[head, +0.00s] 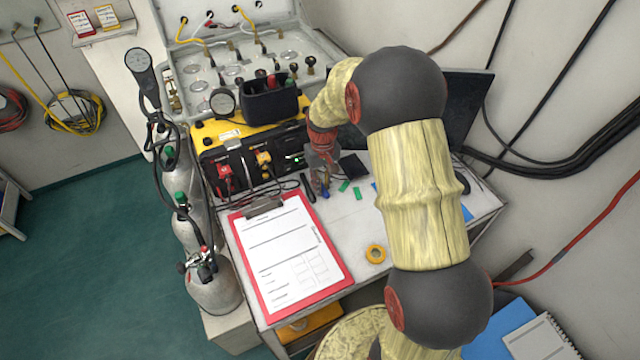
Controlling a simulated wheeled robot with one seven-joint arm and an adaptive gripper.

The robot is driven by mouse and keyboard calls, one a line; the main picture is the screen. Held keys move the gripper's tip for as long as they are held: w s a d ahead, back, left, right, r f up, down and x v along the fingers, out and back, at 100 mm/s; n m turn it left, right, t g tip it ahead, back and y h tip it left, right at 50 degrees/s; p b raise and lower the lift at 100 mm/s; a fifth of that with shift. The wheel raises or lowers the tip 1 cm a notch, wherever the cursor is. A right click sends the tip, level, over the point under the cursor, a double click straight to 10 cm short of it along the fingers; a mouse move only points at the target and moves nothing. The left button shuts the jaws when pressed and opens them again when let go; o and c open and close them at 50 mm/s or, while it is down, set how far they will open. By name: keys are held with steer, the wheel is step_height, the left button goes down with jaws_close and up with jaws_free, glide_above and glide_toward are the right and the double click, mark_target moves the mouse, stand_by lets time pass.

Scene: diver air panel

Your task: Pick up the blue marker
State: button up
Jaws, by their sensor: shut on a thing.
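My gripper (322,184) points down over the white desk, just right of the clipboard. It is shut on a slim blue thing that appears to be the blue marker (325,194). The fingers hide most of the marker, and I cannot tell whether it touches the desk. My arm covers part of the desk to the right of the gripper.
A red clipboard (341,271) with a white form lies in front. A black marker (308,187), green pieces (357,193) and a yellow tape roll (375,254) lie nearby. A yellow-black box (213,136) stands behind. Gas cylinders (212,288) stand left.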

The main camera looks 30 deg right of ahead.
steer(key=shift+r, duration=0.1)
steer(key=shift+c, duration=0.3)
steer(key=shift+r, duration=0.25)
step_height(320, 180, up, 3)
steer(key=shift+s+a+r+p, duration=0.1)
steer(key=shift+a+p, duration=0.05)
steer(key=shift+p, duration=0.45)
steer(key=s+a+r+p, duration=0.3)
steer(key=s+a+r, duration=0.6)
steer(key=shift+s+a, duration=0.25)
steer(key=shift+a, duration=0.1)
steer(key=o, duration=0.4)
jaws_close()
